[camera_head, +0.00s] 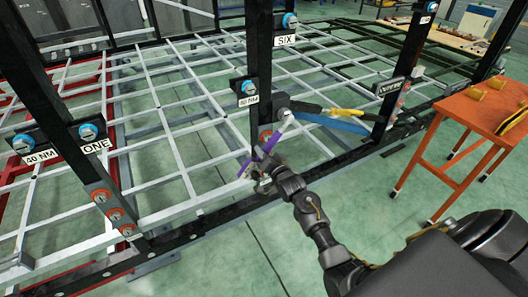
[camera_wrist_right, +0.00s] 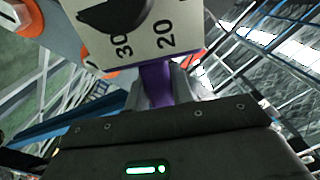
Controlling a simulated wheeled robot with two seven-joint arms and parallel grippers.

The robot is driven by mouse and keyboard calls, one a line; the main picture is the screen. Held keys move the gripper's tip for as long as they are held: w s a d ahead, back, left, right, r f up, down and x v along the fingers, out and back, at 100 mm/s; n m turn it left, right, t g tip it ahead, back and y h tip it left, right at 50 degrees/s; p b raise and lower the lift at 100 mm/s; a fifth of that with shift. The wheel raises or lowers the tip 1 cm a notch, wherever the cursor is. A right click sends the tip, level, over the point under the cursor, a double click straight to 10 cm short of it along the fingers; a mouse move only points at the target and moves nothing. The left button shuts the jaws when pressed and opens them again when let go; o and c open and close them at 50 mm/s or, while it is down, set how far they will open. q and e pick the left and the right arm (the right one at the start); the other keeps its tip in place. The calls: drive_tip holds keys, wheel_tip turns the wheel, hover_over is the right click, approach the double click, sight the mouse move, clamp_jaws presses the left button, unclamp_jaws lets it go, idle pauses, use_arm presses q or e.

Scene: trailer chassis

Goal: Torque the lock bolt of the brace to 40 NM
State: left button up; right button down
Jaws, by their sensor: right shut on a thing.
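My right gripper (camera_head: 262,180) is shut on a purple tool handle (camera_head: 270,142) beside the middle black post. Blue-headed bolts sit on the posts: one by the "40 NM" label (camera_head: 40,158), one by "ONE" (camera_head: 95,146), one above the middle post's NM label (camera_head: 248,101), one by "SIX" (camera_head: 285,40). I cannot tell which is the brace's lock bolt. My left gripper is out of view.
A blue bar (camera_head: 330,123) and a yellow-and-black part (camera_head: 340,111) stick out right of the middle post. An orange table (camera_head: 480,112) with yellow items stands at the right. The white chassis grid (camera_head: 170,120) spreads behind the posts. Green floor is clear in front.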

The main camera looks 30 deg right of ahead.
drive_tip(key=shift+r, duration=0.1)
drive_tip(key=shift+a+r+m+p, duration=0.7)
drive_tip(key=shift+r+p, duration=0.05)
drive_tip(key=shift+p, duration=0.4)
drive_tip(key=shift+a+r, duration=0.15)
drive_tip(key=shift+m+p, duration=0.3)
drive_tip(key=shift+a+r+p, duration=0.2)
drive_tip(key=shift+r+p, duration=0.05)
drive_tip(key=shift+p, duration=0.05)
drive_tip(key=shift+a+r+m+p, duration=0.2)
drive_tip(key=shift+r+m+p, duration=0.1)
drive_tip(key=shift+m+p, duration=0.1)
drive_tip(key=shift+f, duration=0.1)
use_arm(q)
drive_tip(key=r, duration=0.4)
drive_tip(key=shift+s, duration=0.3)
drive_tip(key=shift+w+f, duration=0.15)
use_arm(e)
drive_tip(key=shift+d+f, duration=0.25)
drive_tip(key=shift+f, duration=0.05)
